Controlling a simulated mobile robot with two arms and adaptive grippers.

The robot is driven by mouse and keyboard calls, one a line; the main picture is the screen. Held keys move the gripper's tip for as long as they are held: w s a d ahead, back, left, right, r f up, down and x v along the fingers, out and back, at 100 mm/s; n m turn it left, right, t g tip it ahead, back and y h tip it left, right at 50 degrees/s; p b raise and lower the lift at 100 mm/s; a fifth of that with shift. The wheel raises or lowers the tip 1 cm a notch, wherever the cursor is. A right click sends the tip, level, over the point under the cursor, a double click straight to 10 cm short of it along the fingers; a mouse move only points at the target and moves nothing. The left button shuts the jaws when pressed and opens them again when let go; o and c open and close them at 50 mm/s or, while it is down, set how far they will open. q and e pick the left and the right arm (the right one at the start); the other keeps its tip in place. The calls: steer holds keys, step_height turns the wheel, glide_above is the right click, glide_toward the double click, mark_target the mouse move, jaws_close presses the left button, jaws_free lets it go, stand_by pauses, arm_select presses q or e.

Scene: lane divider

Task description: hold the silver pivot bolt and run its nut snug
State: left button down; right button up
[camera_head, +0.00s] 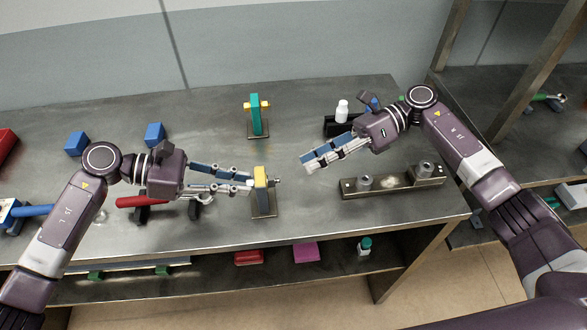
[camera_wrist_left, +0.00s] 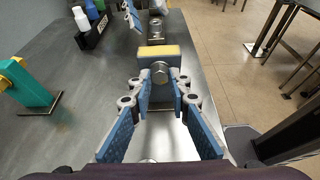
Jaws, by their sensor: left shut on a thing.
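A yellow-topped upright stand (camera_head: 261,178) is at the table's front middle; its yellow top (camera_wrist_left: 158,50) also shows in the left wrist view. The silver pivot bolt's round head (camera_wrist_left: 159,72) faces my left gripper. My left gripper (camera_head: 250,183) is at the stand's left side, its fingertips (camera_wrist_left: 160,90) shut on the bolt at both sides of the head. A small silver end (camera_head: 278,180) sticks out on the stand's right side; I cannot make out the nut's edges. My right gripper (camera_head: 308,163) is above and right of the stand, apart from it; its finger gap is unclear.
A teal stand with a yellow bolt (camera_head: 257,115) is behind. A metal tray with round parts (camera_head: 393,189) lies right, and a black holder with bottles (camera_head: 340,124) at the back right. Blue blocks (camera_head: 77,143) and a red-handled tool (camera_head: 142,201) are left.

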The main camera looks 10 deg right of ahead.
steer(key=shift+v, duration=2.15)
steer(key=v, duration=1.2)
steer(key=shift+f, duration=0.15)
arm_select(q)
steer(key=c, duration=1.7)
jaws_free()
steer(key=shift+c, duration=0.2)
steer(key=shift+a, duration=0.1)
